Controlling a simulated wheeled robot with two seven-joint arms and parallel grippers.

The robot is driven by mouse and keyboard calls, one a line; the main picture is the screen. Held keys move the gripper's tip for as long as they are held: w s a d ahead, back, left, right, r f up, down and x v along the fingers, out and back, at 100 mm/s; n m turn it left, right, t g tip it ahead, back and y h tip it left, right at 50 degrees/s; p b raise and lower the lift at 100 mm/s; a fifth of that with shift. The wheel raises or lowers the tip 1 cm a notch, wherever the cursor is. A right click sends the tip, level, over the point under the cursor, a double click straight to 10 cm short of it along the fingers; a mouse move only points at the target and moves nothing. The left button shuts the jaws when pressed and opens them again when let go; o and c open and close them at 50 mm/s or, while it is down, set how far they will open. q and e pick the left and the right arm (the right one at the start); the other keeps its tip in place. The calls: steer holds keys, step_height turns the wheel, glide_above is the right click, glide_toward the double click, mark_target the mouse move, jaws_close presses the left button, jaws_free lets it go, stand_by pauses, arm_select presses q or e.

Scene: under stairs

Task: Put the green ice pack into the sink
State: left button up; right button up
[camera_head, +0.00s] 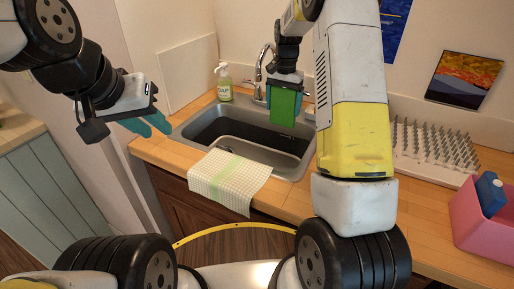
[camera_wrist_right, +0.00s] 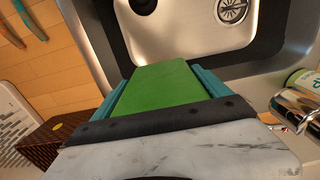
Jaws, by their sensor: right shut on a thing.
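The green ice pack (camera_head: 284,107) is a flat green block. My right gripper (camera_head: 284,92) is shut on it and holds it above the right part of the sink, apart from the basin floor as far as I can tell. In the right wrist view the ice pack (camera_wrist_right: 165,87) sits between the teal fingers. The grey metal sink (camera_head: 203,124) is set in the wooden counter, and its basin and drain show in the right wrist view (camera_wrist_right: 200,40). My left gripper (camera_head: 148,125) is at the counter's left end, with its teal fingers apart and nothing between them.
A faucet (camera_head: 260,68) and a soap bottle (camera_head: 224,82) stand behind the sink. A checked cloth (camera_head: 228,181) hangs over the counter's front edge. A white spiked rack (camera_head: 432,150) and a pink bin (camera_head: 482,222) with a blue item stand at the right.

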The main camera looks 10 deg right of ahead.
steer(key=shift+w+f, duration=0.1)
steer(key=shift+f, duration=0.8)
step_height(320, 180, down, 15)
steer(key=shift+f, duration=0.1)
steer(key=o, duration=1.4)
steer(key=shift+f, duration=0.15)
